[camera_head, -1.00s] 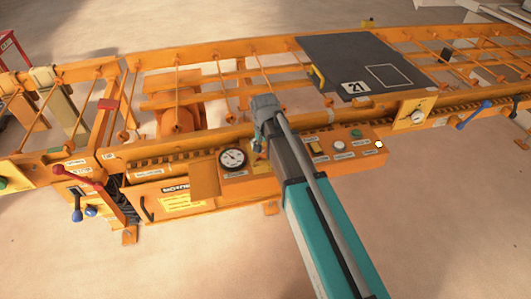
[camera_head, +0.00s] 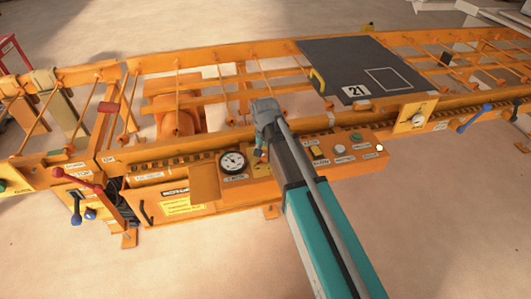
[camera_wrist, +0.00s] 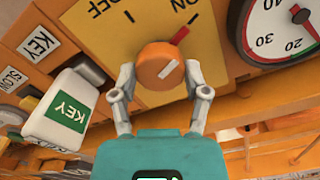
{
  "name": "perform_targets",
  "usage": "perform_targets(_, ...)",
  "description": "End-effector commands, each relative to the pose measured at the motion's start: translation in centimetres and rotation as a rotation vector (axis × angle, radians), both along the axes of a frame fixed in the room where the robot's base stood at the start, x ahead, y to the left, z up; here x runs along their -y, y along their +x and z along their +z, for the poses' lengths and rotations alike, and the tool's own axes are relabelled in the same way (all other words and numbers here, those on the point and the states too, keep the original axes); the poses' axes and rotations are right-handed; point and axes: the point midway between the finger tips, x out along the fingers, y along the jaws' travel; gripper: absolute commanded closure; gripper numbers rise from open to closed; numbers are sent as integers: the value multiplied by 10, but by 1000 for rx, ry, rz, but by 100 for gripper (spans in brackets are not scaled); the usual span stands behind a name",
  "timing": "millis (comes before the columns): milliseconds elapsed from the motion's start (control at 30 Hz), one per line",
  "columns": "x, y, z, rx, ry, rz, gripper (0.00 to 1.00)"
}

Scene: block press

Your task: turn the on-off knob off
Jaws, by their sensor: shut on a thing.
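The on-off knob (camera_wrist: 158,66) is a round orange knob on a yellow plate (camera_wrist: 145,22) in the wrist view. OFF is printed to its upper left and ON to its upper right. The white line on its face slants to the upper right, and a red mark lies toward ON. My gripper (camera_wrist: 160,84) has a finger on each side of the knob and is shut on it. In the head view my gripper (camera_head: 260,154) is at the orange control panel (camera_head: 205,184), just right of the gauge. The knob is hidden there.
A round gauge (camera_wrist: 282,30) is right of the knob, and a white block with a green KEY label (camera_wrist: 68,114) is to its left. In the head view, buttons (camera_head: 339,148) sit right of my arm. A dark plate marked 21 (camera_head: 345,60) lies on the frame above.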

Motion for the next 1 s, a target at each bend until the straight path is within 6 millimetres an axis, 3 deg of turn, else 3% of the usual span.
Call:
perform_targets(467, 0, 0, 0, 0, -5, 116, 88)
perform_targets(1000, -1, 0, 0, 0, -6, 573, 88)
